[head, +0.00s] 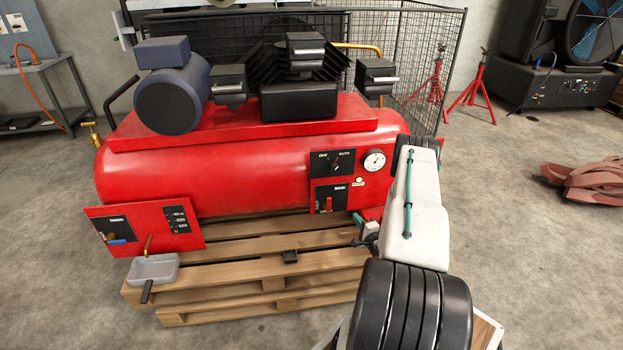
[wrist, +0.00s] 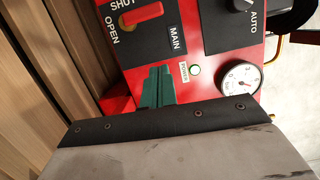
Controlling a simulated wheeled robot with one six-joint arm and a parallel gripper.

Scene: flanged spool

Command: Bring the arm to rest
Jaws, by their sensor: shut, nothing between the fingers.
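My gripper (wrist: 157,88) shows in the wrist view as two green fingers closed together, with nothing between them. They are in front of the red compressor's control panel (wrist: 205,48), near the MAIN label; I cannot tell whether they touch it. In the head view my gripper (head: 358,220) is small and partly hidden by my arm, at the lower right of the red compressor (head: 250,170). The red MAIN lever (head: 327,203) is left of and above it; the lever also shows in the wrist view (wrist: 140,18).
The compressor stands on a wooden pallet (head: 250,272). The OFF/AUTO knob (head: 336,160) and gauge (head: 375,160) are above my gripper. A grey pan (head: 153,270) sits under the drain panel (head: 160,230). Red stands (head: 470,98) are behind.

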